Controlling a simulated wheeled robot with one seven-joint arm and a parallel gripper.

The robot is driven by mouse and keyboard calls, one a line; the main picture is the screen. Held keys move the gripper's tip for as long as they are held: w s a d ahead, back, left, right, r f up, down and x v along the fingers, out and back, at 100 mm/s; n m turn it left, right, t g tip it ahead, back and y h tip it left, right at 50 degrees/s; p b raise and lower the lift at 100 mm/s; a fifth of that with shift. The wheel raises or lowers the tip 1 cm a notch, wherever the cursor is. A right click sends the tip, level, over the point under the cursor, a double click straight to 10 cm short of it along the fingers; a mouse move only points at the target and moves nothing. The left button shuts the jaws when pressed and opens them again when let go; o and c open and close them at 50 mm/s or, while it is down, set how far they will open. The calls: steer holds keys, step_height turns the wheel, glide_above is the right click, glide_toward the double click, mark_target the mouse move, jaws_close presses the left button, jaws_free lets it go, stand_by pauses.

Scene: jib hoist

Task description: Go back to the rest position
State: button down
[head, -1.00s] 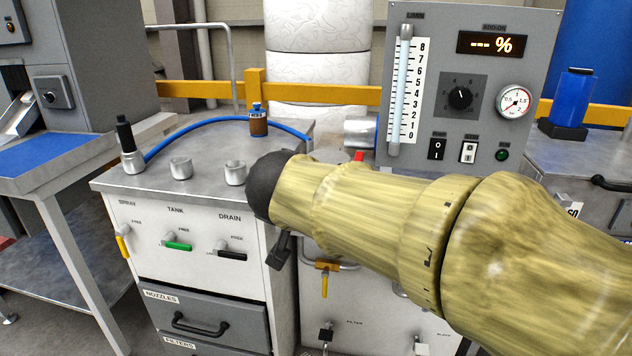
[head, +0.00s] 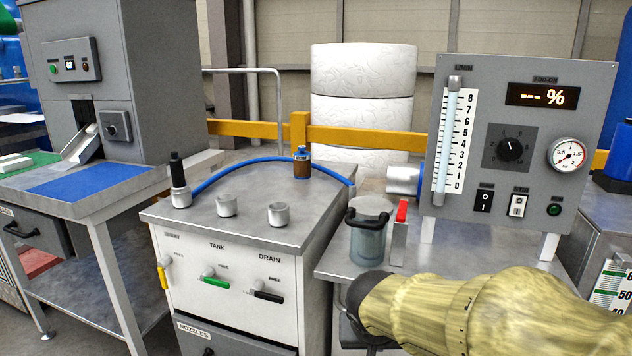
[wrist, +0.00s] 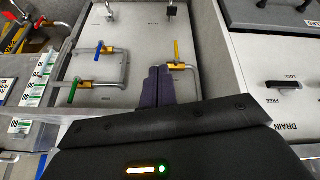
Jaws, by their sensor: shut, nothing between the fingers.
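My gripper (wrist: 158,86) shows in the wrist view as two dark purple fingers, shut together with nothing between them. They point toward a light panel (wrist: 110,62) with pipes and yellow, green and blue valve handles. I cannot tell whether the fingertips touch anything there. In the head view my yellowish arm reaches in from the lower right, and its dark end is at the front edge of the right bench (head: 345,262). The gripper fingers are not clear in that view.
A glass jug (head: 368,240) with a dark handle stands on the right bench, close beyond my arm. A control box (head: 520,150) with dials stands behind. A white cabinet (head: 225,285) with drawers and a blue hose (head: 245,160) is to the left.

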steer(key=s+d+f+n+g+y, duration=0.1)
steer(key=s+d+f, duration=0.15)
steer(key=f, duration=0.25)
steer(key=s+d+f+g+y, duration=0.1)
steer(key=s+d+f+g, duration=0.1)
steer(key=s+f, duration=0.3)
step_height(320, 180, up, 37)
steer(key=p, duration=3.8)
steer(key=shift+w+r, duration=0.15)
steer(key=shift+w, duration=0.2)
